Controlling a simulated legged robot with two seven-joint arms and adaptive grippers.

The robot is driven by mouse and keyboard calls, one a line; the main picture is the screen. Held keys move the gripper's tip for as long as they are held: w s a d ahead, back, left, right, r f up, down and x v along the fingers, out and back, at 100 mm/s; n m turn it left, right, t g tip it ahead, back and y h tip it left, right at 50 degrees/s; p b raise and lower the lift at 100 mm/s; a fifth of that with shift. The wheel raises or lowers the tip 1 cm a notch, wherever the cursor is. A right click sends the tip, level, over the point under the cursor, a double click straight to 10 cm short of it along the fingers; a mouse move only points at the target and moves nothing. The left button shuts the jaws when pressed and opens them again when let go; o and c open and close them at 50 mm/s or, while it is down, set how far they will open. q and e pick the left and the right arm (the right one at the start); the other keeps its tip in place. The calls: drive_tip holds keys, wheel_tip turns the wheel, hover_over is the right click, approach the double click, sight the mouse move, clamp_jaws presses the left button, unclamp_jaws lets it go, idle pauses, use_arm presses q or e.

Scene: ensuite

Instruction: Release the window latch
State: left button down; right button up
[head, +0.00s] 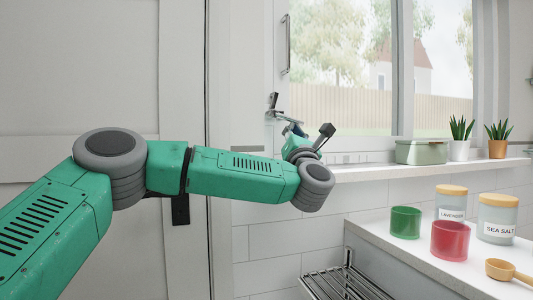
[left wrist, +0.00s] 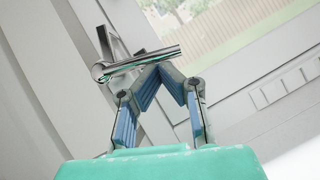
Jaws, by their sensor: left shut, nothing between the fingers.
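The window latch (head: 272,103) is a metal handle at the lower left corner of the window frame (head: 283,60). In the left wrist view the latch (left wrist: 138,63) is a shiny bar on a round pivot, reaching to the right across the picture. My left gripper (head: 291,127) is close to the right of the latch, partly hidden behind its own wrist. In the left wrist view my left gripper (left wrist: 160,68) is shut and empty, its fingertips just below the latch bar. I cannot tell whether they touch it. My right gripper is not in view.
The sill (head: 375,172) holds a green box (head: 421,152) and two potted plants to the right. Below, a counter carries a green cup (head: 405,222), a red cup (head: 450,240) and labelled jars. A wire rack (head: 345,283) sits lower. A white door panel (head: 80,70) stands left.

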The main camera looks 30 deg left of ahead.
use_arm(q)
drive_tip(key=shift+w+d+r+b, duration=0.25)
drive_tip(key=shift+r+b, duration=0.05)
drive_tip(key=shift+r, duration=0.5)
idle(0.4)
drive_tip(key=v, duration=1.2)
drive_tip(key=shift+w, duration=0.1)
